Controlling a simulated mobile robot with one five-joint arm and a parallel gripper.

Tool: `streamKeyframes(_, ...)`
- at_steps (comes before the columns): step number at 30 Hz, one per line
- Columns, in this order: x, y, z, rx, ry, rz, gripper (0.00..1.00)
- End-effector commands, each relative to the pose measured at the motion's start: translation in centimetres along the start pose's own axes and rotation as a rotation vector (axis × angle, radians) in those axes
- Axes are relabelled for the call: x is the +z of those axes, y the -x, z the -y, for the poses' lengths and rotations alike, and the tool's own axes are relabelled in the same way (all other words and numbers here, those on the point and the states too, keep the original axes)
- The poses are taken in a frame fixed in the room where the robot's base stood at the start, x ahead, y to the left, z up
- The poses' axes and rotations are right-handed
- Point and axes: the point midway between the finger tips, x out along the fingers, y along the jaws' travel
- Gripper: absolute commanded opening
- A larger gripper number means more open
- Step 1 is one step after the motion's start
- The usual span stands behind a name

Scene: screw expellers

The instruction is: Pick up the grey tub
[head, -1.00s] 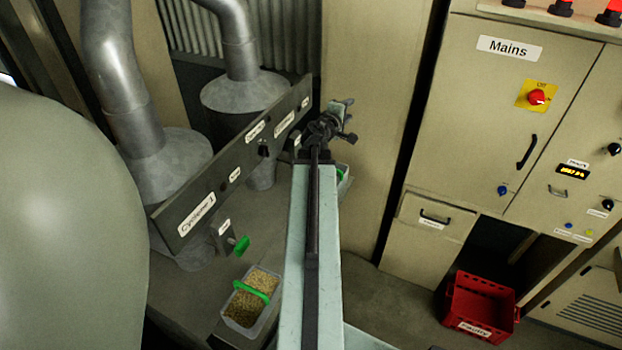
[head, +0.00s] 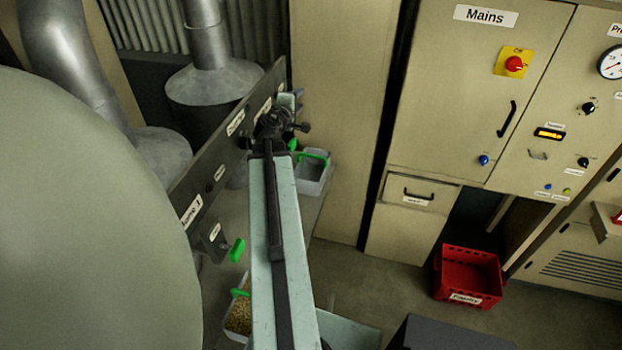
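A grey tub (head: 313,174) with a green handle stands on the grey bench, just right of my arm, near the cabinet side. It looks empty. A second grey tub (head: 238,318) with a green handle holds pale grain and stands at the lower left, partly hidden by my arm. My gripper (head: 285,112) is up and to the left of the empty tub in the picture, in front of the labelled dark panel. It is apart from both tubs. Its fingers are too small and dark to read.
The dark labelled panel (head: 207,190) with a green lever (head: 237,250) runs along the bench beside my arm. Metal cyclones (head: 212,85) stand behind it. A large grey rounded body fills the left. A red crate (head: 468,275) lies on the floor by the Mains cabinet (head: 470,100).

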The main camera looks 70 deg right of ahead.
Motion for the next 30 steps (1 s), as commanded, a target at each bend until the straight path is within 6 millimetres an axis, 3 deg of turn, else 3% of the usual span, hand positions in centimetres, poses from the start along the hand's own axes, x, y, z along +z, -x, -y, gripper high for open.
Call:
streamKeyframes(1, 0.0, -0.4, 2.1, 0.000, 0.000, 0.001, 0.39)
streamKeyframes(8, 0.0, -1.8, 8.7, 0.000, 0.000, 0.001, 0.39)
streamKeyframes(15, -0.1, -3.9, 19.5, 0.000, 0.000, 0.002, 0.39)
streamKeyframes(18, -0.1, -4.7, 23.1, 0.000, 0.000, 0.002, 0.39)
streamKeyframes(24, -0.1, -5.6, 27.6, 0.000, 0.000, 0.003, 0.39)
streamKeyframes(30, -0.1, -5.8, 28.5, 0.000, -0.001, 0.003, 0.39)
